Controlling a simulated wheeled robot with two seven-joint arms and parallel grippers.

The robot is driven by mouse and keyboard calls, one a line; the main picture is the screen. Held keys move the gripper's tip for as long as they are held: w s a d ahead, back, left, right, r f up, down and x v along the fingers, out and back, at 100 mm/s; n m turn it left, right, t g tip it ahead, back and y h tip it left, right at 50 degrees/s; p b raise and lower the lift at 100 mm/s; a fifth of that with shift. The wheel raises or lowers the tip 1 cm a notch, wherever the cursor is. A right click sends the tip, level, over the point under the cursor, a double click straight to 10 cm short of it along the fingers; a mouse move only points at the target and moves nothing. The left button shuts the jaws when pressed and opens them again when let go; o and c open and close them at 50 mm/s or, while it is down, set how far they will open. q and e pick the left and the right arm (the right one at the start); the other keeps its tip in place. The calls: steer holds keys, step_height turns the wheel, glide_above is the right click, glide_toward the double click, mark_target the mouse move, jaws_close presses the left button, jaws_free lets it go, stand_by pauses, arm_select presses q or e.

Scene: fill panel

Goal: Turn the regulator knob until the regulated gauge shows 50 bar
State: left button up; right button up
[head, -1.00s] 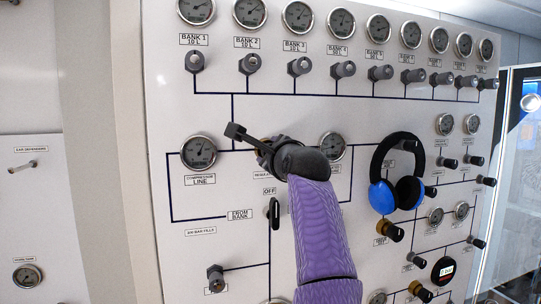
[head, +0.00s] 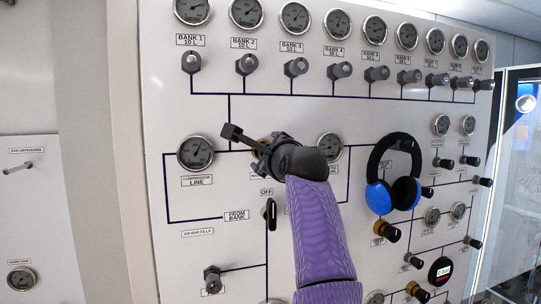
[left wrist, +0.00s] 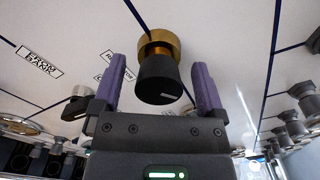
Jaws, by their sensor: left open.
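The regulator knob is a black cylinder (left wrist: 158,82) on a brass collar in the left wrist view. My left gripper (left wrist: 158,66) is open, with one purple finger on each side of the knob and visible gaps between. In the head view the same gripper (head: 250,142) is at the panel, and my purple arm hides most of the knob; a bit of brass shows behind the fingers. A gauge (head: 330,147) just right of the gripper is partly covered, and its reading is too small to tell. My right gripper is not in view.
The compressor line gauge (head: 195,153) is left of the gripper. A black-handled valve (head: 270,213) marked OFF is just below it. Blue and black ear defenders (head: 379,198) hang to the right. A row of bank gauges and valves (head: 246,64) runs above.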

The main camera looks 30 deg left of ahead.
arm_select(q)
steer(key=b+v, duration=0.6)
steer(key=v, duration=0.3)
steer(key=shift+s+d, duration=0.2)
steer(key=shift+f, duration=0.15)
stand_by(1.9)
